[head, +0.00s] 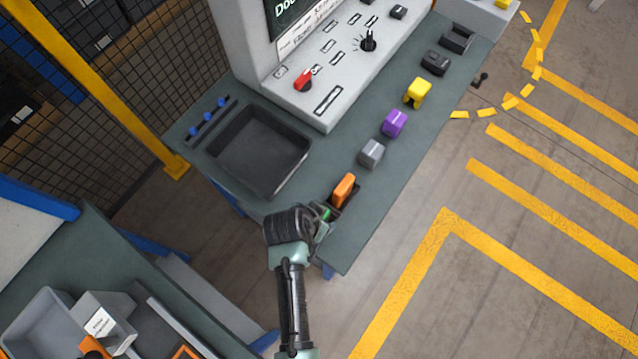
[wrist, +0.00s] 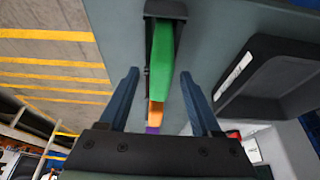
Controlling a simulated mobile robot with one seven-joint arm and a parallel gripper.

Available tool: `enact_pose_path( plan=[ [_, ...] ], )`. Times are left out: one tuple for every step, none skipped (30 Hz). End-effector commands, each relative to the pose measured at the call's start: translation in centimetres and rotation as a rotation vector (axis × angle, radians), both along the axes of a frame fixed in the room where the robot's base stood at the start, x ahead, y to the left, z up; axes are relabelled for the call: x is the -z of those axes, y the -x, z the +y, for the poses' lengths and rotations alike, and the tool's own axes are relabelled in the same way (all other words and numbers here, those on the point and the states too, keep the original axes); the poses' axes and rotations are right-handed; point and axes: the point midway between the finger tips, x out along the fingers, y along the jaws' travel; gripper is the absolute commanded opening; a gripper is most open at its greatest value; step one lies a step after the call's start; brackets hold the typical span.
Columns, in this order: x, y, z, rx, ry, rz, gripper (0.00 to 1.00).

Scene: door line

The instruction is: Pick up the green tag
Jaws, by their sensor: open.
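The green tag (wrist: 162,55) is long and narrow in the wrist view, with one end at a dark holder (wrist: 166,9). In the head view only a small green part (head: 326,213) shows beside my gripper (head: 321,225), at the bench's near end; the rest is hidden. In the wrist view my gripper (wrist: 159,76) is open, with one blue finger on each side of the tag's line. Gaps show between both fingers and the tag. Whether the fingertips reach the tag's depth, I cannot tell.
An orange block (head: 343,188) stands just beyond the green tag. Grey (head: 371,153), purple (head: 394,123) and yellow (head: 417,92) blocks follow along the bench edge. A black tray (head: 243,170) lies to the left. A grey control panel (head: 325,118) stands behind.

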Motion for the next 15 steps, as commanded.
enact_pose_path(
  plan=[
    [0.4, -0.1, -0.1, 0.0, 0.001, 0.002, 0.65],
    [0.7, -0.1, -0.2, 0.0, 0.001, 0.003, 0.65],
    [1.3, -0.4, -0.3, -0.001, 0.001, 0.001, 0.65],
    [1.6, -0.5, -0.4, -0.001, 0.001, 0.001, 0.65],
    [1.9, -0.5, -0.4, -0.001, 0.002, 0.002, 0.65],
    [2.2, -0.7, -0.5, -0.001, 0.001, -0.001, 0.65],
    [2.4, -0.7, -0.5, -0.001, 0.001, 0.001, 0.65],
    [2.5, -0.8, -0.6, 0.0, 0.0, 0.0, 0.65],
    [2.7, -0.8, -0.6, 0.0, 0.0, 0.0, 0.65],
    [2.8, -0.8, -0.6, 0.0, 0.0, 0.0, 0.65],
    [2.9, -0.9, -0.6, 0.0, 0.0, 0.0, 0.65],
    [2.9, -0.9, -0.6, 0.0, -0.001, -0.001, 0.65],
    [2.9, -0.9, -0.6, 0.0, -0.001, -0.001, 0.65],
    [2.9, -0.9, -0.6, 0.0, -0.001, -0.001, 0.65],
    [2.9, -0.9, -0.6, 0.0, -0.001, -0.001, 0.65]
  ],
)
